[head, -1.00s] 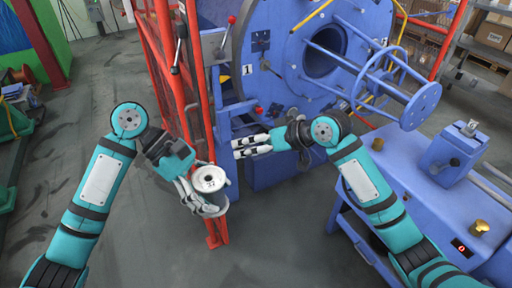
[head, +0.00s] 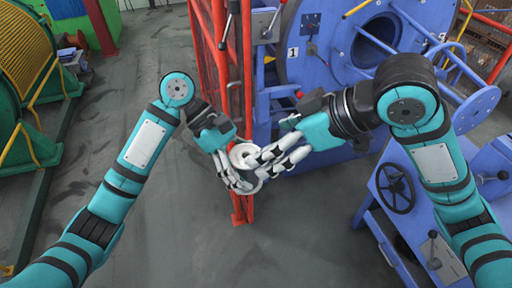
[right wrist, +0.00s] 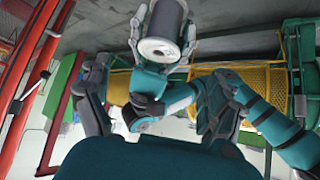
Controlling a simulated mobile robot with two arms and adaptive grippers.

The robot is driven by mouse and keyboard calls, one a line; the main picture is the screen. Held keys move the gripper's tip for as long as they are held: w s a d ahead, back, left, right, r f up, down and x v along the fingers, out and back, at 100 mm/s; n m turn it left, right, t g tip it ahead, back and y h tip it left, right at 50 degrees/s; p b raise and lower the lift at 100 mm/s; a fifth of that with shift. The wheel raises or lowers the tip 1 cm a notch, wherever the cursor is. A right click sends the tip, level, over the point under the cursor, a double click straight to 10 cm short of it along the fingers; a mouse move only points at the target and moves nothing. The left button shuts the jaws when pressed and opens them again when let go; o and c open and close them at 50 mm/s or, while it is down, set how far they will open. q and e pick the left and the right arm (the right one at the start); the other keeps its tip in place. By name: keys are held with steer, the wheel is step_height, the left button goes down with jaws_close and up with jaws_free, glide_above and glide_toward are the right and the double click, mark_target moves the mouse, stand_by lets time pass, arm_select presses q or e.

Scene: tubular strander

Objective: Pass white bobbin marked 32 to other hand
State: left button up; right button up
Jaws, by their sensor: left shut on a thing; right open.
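The white bobbin (head: 241,154) is held upright in my left gripper (head: 236,178), low in the middle of the head view. Its upper flange partly shows there; its number is covered or too small to read. The right wrist view shows the bobbin (right wrist: 158,50) with a white flange and grey wound body between the left gripper's pale fingers. My right gripper (head: 258,166) is open, its fingers reaching from the right over and beside the bobbin. Whether they touch it cannot be told. They hide much of the bobbin's body.
A red mesh guard (head: 210,55) stands just behind the hands. The blue strander (head: 310,70) is behind and right, with a black handwheel (head: 395,188) on the blue unit at right. Green and yellow reels (head: 25,65) stand far left. The floor (head: 190,240) in front is clear.

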mark_target(241, 156)
arm_select(q)
steer(key=shift+r, duration=0.1)
arm_select(e)
steer(key=x, duration=0.7)
steer(key=shift+c, duration=0.4)
steer(key=shift+s+a, duration=0.1)
steer(key=c, duration=1.6)
arm_select(q)
steer(key=o, duration=1.9)
arm_select(e)
steer(key=shift+r, duration=0.1)
steer(key=shift+c, duration=0.8)
